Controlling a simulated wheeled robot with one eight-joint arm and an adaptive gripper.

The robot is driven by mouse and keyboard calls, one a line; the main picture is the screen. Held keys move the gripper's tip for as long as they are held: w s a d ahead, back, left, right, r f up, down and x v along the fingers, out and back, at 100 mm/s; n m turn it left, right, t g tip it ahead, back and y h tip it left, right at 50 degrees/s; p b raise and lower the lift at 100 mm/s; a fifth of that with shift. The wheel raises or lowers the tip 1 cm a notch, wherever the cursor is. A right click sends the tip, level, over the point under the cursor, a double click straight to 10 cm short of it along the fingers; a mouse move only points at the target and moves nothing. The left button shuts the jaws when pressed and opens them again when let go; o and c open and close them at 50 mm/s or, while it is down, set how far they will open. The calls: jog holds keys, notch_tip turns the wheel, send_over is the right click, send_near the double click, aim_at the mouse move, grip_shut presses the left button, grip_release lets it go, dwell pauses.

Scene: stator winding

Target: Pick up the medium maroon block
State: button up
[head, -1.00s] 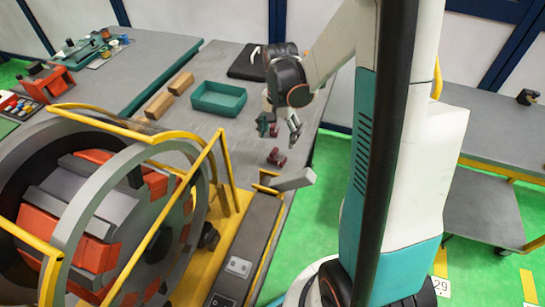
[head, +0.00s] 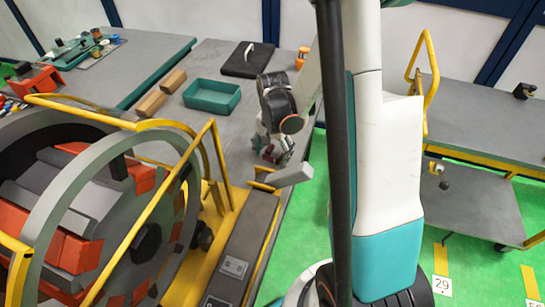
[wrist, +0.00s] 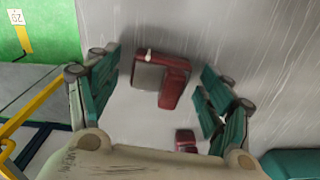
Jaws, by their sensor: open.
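In the wrist view two maroon pieces lie on the grey table. The larger maroon block (wrist: 172,90), with a grey face, is between the spread teal fingers of my gripper (wrist: 160,92), with a gap on each side. A smaller maroon piece (wrist: 186,138) is nearer the gripper's palm, partly hidden by it. I cannot tell for certain which is the medium one. In the head view my gripper (head: 274,148) is low over the table near its right edge, with a bit of maroon (head: 268,153) showing by the fingers, mostly hidden. My gripper is open and empty.
A green tray (head: 212,97), brown blocks (head: 150,103) and a black case (head: 248,59) are on the table behind. The large stator (head: 85,215) with yellow rails fills the left front. A grey bar (head: 293,174) juts out close to my gripper.

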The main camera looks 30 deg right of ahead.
jog(key=shift+r, duration=0.1)
jog(key=c, duration=1.6)
